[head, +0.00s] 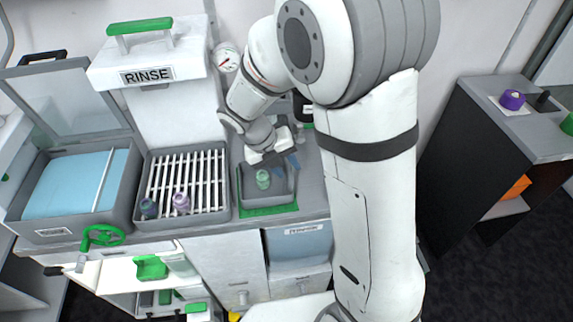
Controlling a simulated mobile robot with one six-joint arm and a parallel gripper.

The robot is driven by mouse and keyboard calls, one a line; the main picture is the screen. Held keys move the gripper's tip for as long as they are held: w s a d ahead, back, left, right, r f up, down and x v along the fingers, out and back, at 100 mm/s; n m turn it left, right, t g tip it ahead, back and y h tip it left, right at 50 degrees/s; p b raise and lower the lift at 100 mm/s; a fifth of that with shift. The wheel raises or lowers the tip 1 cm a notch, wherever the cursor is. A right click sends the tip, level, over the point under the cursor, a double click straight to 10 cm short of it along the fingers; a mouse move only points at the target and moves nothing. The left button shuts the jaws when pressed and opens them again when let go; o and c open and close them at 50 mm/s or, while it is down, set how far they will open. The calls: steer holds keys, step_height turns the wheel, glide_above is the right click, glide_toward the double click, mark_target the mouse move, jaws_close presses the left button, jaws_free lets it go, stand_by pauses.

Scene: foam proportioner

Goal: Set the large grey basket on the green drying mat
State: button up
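The grey basket (282,198) is an open, dark grey box with a green-capped item (263,178) inside. It is right of the slatted rack, over the green drying mat (268,210). A green strip of the mat shows along its front edge. I cannot tell whether the basket rests fully on the mat or is slightly above it. My gripper (286,166) reaches down at the basket's far right rim, with bluish fingertips near that wall. The fingers are small and partly hidden, so their grip on the rim is unclear.
A slatted rack (205,180) holds a dark item (149,208) and a purple item (181,203). Left of it is a tank of blue liquid (80,180) with a raised clear lid. The RINSE unit (148,75) stands behind. A dark cabinet (450,150) is at right.

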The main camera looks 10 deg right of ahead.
steer(key=shift+r, duration=0.1)
steer(key=v, duration=1.1)
steer(key=s+d+r+m+t+y, duration=0.1)
steer(key=s+d+m, duration=0.5)
steer(key=m, duration=1.2)
steer(key=s+d+r+m+t+y, duration=0.1)
steer(key=s+d+m+y, duration=0.3)
steer(key=m, duration=1.4)
steer(key=s+d, duration=0.1)
steer(key=s, duration=0.3)
steer(key=shift+s+d+r+t, duration=0.3)
steer(key=shift+s+d+t, duration=0.05)
steer(key=shift+d+t, duration=0.05)
